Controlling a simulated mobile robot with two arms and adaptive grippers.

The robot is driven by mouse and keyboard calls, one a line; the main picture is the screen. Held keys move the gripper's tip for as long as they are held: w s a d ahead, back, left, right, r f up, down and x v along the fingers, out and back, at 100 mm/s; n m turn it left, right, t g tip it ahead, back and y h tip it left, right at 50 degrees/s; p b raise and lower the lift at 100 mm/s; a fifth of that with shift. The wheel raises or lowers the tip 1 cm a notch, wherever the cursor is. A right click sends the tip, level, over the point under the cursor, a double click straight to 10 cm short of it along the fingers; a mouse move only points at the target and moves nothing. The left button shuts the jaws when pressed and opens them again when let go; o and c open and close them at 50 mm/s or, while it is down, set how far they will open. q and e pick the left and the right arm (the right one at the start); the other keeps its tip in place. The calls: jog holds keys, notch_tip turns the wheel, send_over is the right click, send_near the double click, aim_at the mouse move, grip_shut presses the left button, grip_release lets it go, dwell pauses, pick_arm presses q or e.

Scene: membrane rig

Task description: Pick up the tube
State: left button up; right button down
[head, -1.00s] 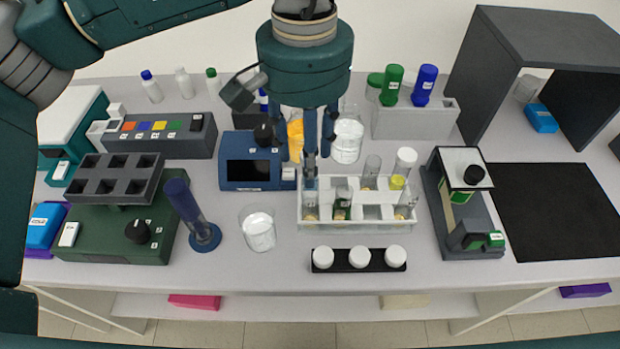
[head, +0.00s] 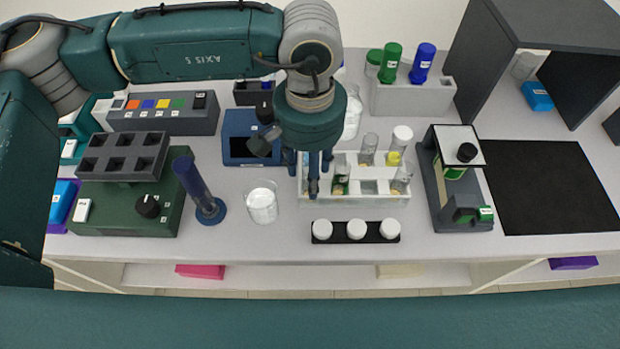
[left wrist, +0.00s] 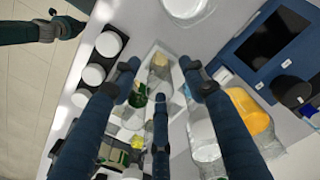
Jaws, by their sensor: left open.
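A white tube rack (head: 360,200) stands at the middle of the bench with several tubes in it. One has dark green (head: 341,181), one has a white cap and yellow below (head: 400,143), and clear ones stand behind (head: 368,150) and at the right (head: 402,178). My left gripper (head: 315,185) is open, pointing down over the rack's left end and hiding the slot there. In the left wrist view a clear tube with tan contents (left wrist: 159,72) lies between the spread fingers, with the green one (left wrist: 138,97) beside it. A dark gripper, apparently my right (left wrist: 66,26), is at that view's upper left, far from the rack.
A black strip with white-capped jars (head: 356,238) lies in front of the rack. A beaker (head: 262,204) and a blue cylinder (head: 205,190) stand left, a blue device (head: 240,152) behind. A microscope-like instrument (head: 455,205) stands right, beside a clear black mat (head: 550,185).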

pick_arm(q)
jog(key=shift+c, duration=1)
jog(key=c, duration=0.7)
pick_arm(e)
jog(key=shift+s, duration=0.3)
